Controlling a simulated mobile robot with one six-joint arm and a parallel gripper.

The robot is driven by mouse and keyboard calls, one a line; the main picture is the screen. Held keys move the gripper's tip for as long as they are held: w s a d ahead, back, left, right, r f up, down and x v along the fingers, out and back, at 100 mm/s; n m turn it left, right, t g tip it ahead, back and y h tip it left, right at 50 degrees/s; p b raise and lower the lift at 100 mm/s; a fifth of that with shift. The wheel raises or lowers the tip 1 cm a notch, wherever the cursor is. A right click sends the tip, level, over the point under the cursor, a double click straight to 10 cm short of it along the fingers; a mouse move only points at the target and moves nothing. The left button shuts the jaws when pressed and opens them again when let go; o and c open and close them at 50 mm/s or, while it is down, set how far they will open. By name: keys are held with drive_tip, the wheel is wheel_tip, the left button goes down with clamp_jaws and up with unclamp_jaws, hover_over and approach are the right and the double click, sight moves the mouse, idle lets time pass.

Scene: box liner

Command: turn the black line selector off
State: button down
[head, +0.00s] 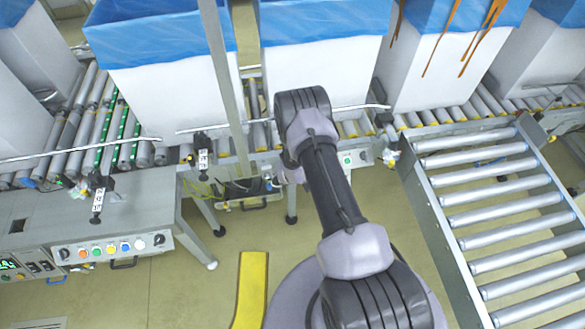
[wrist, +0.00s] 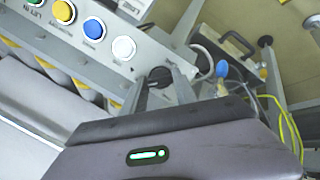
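The black line selector (wrist: 160,75) is a round dark knob at the end of a row of buttons on a grey control panel (wrist: 180,97), seen in the wrist view. My gripper (wrist: 161,80) has its two grey fingers reaching up to the panel, one on each side of the selector. The fingers are apart, with the selector between their tips. I cannot tell whether they touch or grip it, nor which way its pointer faces. In the head view my arm hides the selector and most of my gripper; a panel with a green button (head: 347,159) shows beside the arm.
White (wrist: 123,48), blue (wrist: 94,29) and yellow (wrist: 64,12) buttons sit close beside the selector. Cables (wrist: 290,130) hang to the right. In the head view, another button panel (head: 112,248) stands left, lined boxes (head: 320,75) stand behind, and a roller conveyor (head: 490,210) stands right.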

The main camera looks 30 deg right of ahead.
drive_tip(key=shift+n, duration=0.3)
drive_tip(key=n+b, duration=0.1)
drive_tip(key=n, duration=0.1)
drive_tip(key=shift+f+n+h, duration=0.1)
drive_tip(key=shift+n+h, duration=0.2)
drive_tip(key=shift+n, duration=0.1)
drive_tip(key=shift+n+t+b, duration=0.5)
drive_tip(key=shift+n+b, duration=0.4)
drive_tip(key=shift+n, duration=1.6)
drive_tip(key=c, duration=1.2)
unclamp_jaws()
drive_tip(key=shift+c, duration=0.2)
drive_tip(key=shift+s+a, duration=0.1)
